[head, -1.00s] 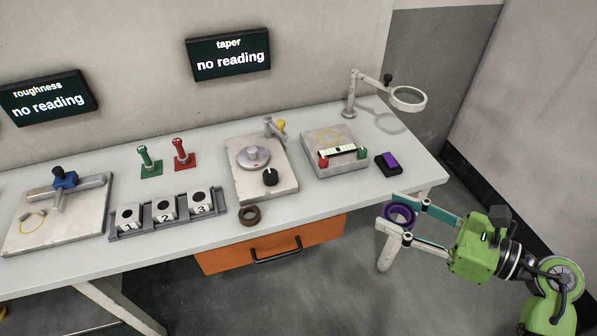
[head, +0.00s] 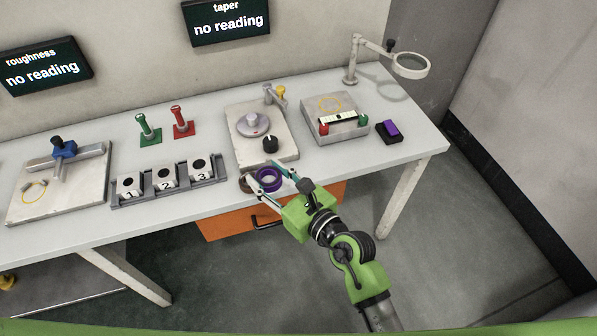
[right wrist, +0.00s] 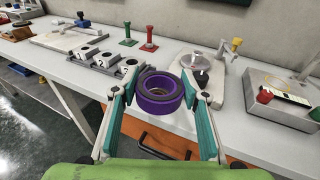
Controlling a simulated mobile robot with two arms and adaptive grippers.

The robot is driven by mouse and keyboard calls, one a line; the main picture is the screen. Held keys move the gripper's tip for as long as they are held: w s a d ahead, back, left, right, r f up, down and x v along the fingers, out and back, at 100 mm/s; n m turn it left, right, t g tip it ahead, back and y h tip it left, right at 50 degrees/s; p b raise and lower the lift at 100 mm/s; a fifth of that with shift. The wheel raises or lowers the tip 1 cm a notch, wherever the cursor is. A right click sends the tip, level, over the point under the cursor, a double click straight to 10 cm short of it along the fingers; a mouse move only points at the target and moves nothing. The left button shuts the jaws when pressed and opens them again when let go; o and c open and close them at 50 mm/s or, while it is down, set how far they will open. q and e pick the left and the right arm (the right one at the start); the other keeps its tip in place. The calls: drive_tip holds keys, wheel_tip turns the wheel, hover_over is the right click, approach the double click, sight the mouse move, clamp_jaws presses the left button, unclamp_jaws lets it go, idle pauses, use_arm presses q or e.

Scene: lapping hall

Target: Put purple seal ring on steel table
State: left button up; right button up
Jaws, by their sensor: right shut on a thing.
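The purple seal ring (head: 268,180) is held between the fingers of my right gripper (head: 262,175), over the front edge of the long grey-topped table (head: 330,172). In the right wrist view the purple ring (right wrist: 158,108) sits between the two teal-padded fingers (right wrist: 160,95), its hole facing up toward the camera. The table top (right wrist: 225,110) shows behind it. I cannot tell the gap between ring and table. A brown ring (head: 245,186) lies at the front edge, partly hidden by the gripper. My left gripper is not in view.
A plate with a round disc and black knob (head: 270,144) stands just behind the ring. A numbered block rack (head: 170,180) is to the left. A grey gauge box (head: 340,128) and purple-topped block (head: 390,131) are to the right. An orange drawer (head: 225,224) hangs below.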

drive_tip(key=shift+d, duration=0.15)
drive_tip(key=w+d+f+b, duration=0.2)
drive_tip(key=w+f, duration=0.1)
drive_tip(key=w, duration=0.1)
drive_tip(key=w+d+f+b, duration=0.2)
drive_tip(key=w+f, duration=0.1)
drive_tip(key=w+d+f+b, duration=0.2)
drive_tip(key=w+f, duration=0.1)
drive_tip(key=w, duration=0.1)
drive_tip(key=shift+w+f, duration=0.15)
drive_tip(key=shift+w, duration=0.2)
drive_tip(key=shift+w+d+f+b, duration=0.2)
drive_tip(key=shift+f+b, duration=0.35)
drive_tip(key=shift+f, duration=0.3)
drive_tip(key=shift+w+d+f+b, duration=0.1)
drive_tip(key=shift+w+f+b, duration=0.1)
drive_tip(key=shift+f+b, duration=0.5)
drive_tip(key=shift+f, duration=0.15)
drive_tip(key=shift+s+f, duration=0.1)
drive_tip(key=shift+f, duration=0.05)
drive_tip(key=o, duration=1.1)
drive_tip(key=shift+o, duration=0.2)
